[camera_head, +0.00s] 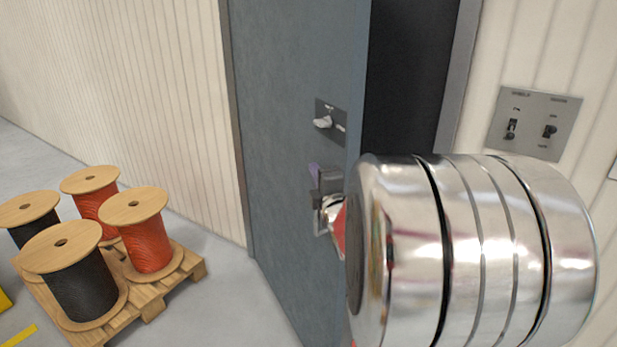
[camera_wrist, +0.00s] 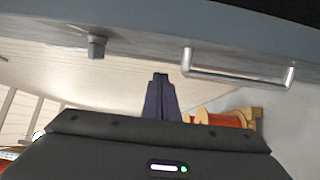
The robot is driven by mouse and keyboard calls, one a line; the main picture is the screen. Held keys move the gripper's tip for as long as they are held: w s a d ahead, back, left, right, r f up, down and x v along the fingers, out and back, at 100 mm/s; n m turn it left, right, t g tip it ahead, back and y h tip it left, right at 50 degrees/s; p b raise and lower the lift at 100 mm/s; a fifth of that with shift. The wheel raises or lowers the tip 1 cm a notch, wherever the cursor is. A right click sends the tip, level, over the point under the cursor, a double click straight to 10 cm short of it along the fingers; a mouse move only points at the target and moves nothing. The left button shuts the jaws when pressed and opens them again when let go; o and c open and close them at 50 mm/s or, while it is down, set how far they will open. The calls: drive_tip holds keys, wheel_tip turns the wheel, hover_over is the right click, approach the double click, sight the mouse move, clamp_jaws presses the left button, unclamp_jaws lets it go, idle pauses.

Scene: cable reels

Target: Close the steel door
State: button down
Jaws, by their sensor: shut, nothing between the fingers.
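The steel door (camera_head: 290,110) is blue-grey and stands ajar in the head view, with a dark gap between its edge and the frame at right. A plate with a small latch knob (camera_head: 323,122) sits on its face; the door handle (camera_head: 322,212) below is partly hidden by my arm. In the wrist view the door (camera_wrist: 150,28) crosses the top, with the bar handle (camera_wrist: 238,75) right of my gripper and the knob (camera_wrist: 96,45) to its left. My gripper (camera_wrist: 160,80) is shut and empty, its tips apart from the handle in the picture; contact with the door cannot be told.
A pallet (camera_head: 150,300) with several black and red-orange cable reels (camera_head: 146,243) stands on the floor at left. A switch panel (camera_head: 535,123) is on the wall right of the doorway. Floor between pallet and door is clear. My chrome arm covers the lower right.

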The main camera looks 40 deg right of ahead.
drive_tip(key=shift+s+d, duration=0.15)
drive_tip(key=shift+d, duration=0.9)
drive_tip(key=shift+s+d, duration=0.15)
drive_tip(key=shift+d, duration=0.85)
